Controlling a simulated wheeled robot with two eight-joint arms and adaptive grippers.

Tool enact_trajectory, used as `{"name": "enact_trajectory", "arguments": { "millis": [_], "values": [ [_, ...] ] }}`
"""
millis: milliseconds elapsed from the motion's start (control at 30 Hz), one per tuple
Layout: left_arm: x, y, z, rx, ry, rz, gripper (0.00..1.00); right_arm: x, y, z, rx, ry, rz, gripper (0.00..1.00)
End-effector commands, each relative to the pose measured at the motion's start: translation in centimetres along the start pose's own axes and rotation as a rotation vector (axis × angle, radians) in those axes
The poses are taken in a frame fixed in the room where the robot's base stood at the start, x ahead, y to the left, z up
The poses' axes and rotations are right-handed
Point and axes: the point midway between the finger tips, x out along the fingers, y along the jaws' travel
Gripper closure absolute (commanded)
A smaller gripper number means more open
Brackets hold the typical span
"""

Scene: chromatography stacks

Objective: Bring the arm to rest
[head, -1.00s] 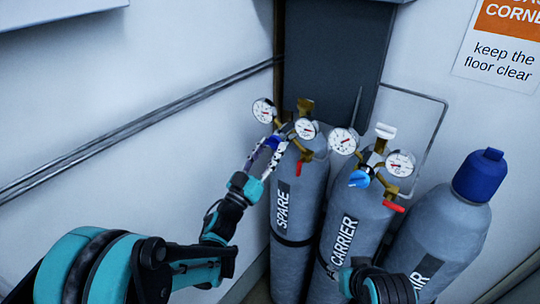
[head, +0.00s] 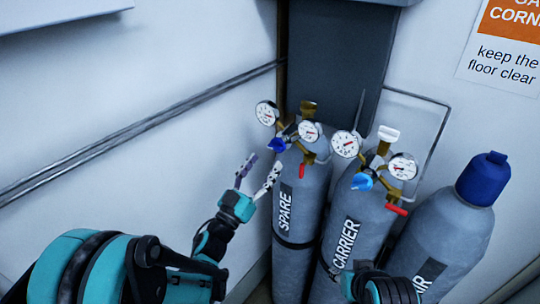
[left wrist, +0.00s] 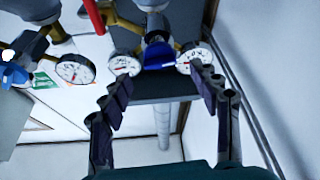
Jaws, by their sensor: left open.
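My left gripper (head: 258,174) is open and empty in the head view, to the left of the grey SPARE cylinder (head: 297,205) and apart from its regulator. The SPARE regulator has two round gauges and a blue knob (head: 277,145). In the left wrist view the open fingers (left wrist: 162,92) stand either side of the picture, with the blue knob (left wrist: 158,55) and gauges beyond them. A teal and black part of an arm (head: 385,288) shows at the bottom of the head view, in front of the CARRIER cylinder; no right gripper fingers can be made out.
The CARRIER cylinder (head: 347,225) stands right of SPARE, with its own gauges, blue knob and red lever (head: 397,209). A blue-capped AIR cylinder (head: 440,235) stands further right. Wall pipes (head: 140,128) run along the left wall. Free space lies left of the cylinders.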

Motion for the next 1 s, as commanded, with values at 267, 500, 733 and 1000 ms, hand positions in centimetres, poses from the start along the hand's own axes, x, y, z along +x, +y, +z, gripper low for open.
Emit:
{"name": "enact_trajectory", "arguments": {
  "millis": [267, 500, 733, 1000],
  "values": [
    [-2.4, 0.0, 0.0, 0.0, 0.0, 0.0, 0.38, 0.0, 0.0, 0.0, 0.0, 0.0, 0.0, 0.6],
    [-2.5, 0.0, 0.0, 0.0, 0.0, 0.001, 0.38, 0.0, 0.0, 0.0, 0.0, 0.0, 0.0, 0.6],
    [-2.5, -0.3, -0.1, 0.004, -0.001, -0.015, 0.38, 0.1, 0.0, 0.1, 0.0, 0.0, 0.0, 0.6],
    [-5.8, -7.7, -0.4, 0.082, -0.116, -0.379, 0.38, 2.8, 0.0, 2.0, 0.0, 0.0, 0.0, 0.6]
  ]
}}
